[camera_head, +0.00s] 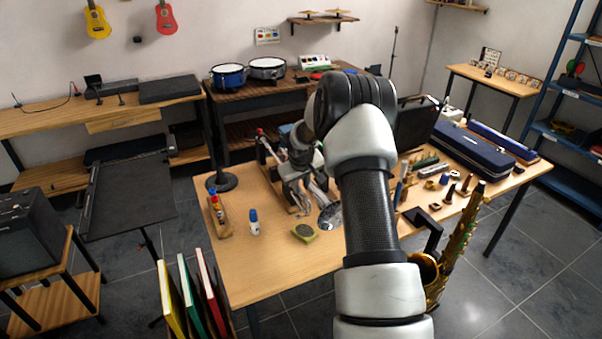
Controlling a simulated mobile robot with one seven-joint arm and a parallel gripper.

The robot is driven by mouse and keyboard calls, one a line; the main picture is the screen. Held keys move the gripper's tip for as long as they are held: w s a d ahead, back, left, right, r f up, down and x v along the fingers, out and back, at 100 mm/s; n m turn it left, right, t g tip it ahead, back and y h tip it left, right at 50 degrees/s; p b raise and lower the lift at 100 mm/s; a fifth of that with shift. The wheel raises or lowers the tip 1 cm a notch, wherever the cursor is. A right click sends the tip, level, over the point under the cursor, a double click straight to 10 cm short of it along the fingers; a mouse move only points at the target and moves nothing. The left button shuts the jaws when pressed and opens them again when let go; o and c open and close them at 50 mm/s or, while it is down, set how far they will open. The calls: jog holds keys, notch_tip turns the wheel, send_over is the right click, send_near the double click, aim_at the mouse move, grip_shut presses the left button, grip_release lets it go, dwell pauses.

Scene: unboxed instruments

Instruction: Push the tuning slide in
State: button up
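A silver brass instrument lies on the wooden table, its flared bell (330,216) showing just left of my forearm. Thin silver tubing shows behind the bell, close to my gripper. I cannot pick out the tuning slide or tell how far in it sits. My arm reaches over the table and bends down to the left. My gripper (294,177) is low over the instrument's tubing. The fingertips are too small and covered to tell whether they are open, shut or touching the tubing. My arm hides part of the table behind it.
On the table (265,270) stand a blue-capped bottle (254,222), a small yellowish tin (304,233) and a wooden rack of bottles (219,217). A saxophone (447,262) stands at the front right edge. The front left tabletop is clear.

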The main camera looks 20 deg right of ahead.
jog(key=v, duration=1.6)
jog(key=shift+b, duration=0.4)
